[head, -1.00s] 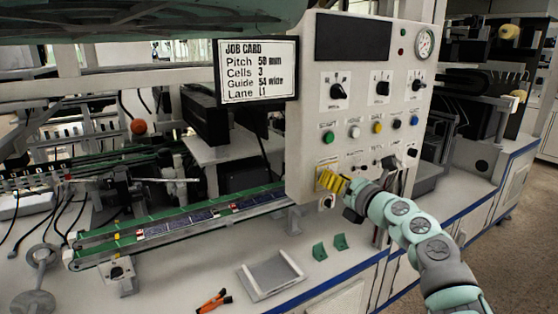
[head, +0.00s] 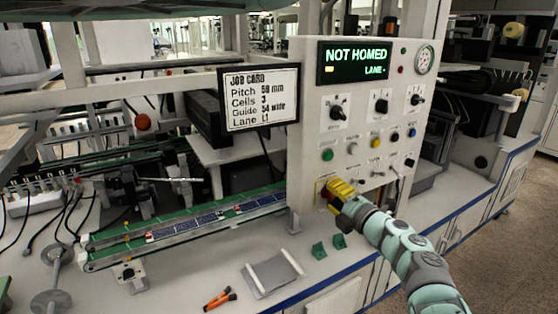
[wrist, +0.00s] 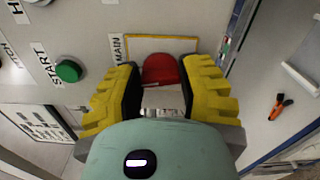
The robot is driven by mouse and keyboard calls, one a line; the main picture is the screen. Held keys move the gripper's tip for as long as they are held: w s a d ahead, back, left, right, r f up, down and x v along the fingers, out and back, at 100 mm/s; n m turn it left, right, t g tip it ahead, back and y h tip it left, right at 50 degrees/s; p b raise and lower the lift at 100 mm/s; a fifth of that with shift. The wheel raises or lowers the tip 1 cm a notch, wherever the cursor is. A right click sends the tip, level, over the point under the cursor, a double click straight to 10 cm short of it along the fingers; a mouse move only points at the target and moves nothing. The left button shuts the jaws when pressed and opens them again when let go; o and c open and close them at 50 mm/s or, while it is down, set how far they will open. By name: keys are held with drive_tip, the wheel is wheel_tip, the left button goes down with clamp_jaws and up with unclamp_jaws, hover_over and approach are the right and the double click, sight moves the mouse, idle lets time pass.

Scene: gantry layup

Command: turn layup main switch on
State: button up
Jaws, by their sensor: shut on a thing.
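The main switch (wrist: 162,70) is a red knob on a yellow-bordered plate, with a MAIN label beside it in the wrist view. My gripper (wrist: 160,82) has its yellow fingers on either side of the red knob and is shut on it. In the head view my gripper (head: 338,194) is at the lower left of the white control panel (head: 305,120), and mostly hides the switch. The panel's display (head: 353,62) is lit and reads NOT HOMED, with LANE below.
A green START button (wrist: 68,71) is close to the left finger. Knobs and coloured buttons fill the panel above my gripper. The job card (head: 259,97) hangs to the left. Orange-handled pliers (head: 220,299) and a grey tray (head: 272,274) lie on the bench below.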

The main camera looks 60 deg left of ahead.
drive_tip(key=shift+m+p, duration=0.75)
drive_tip(key=shift+m, duration=0.35)
drive_tip(key=shift+f, duration=0.15)
drive_tip(key=o, duration=1.2)
drive_tip(key=shift+s+d, duration=0.15)
drive_tip(key=shift+d, duration=1.85)
drive_tip(key=shift+s+d, duration=0.15)
drive_tip(key=shift+d, duration=1.8)
drive_tip(key=shift+s+d, duration=0.15)
drive_tip(key=shift+d, duration=1.85)
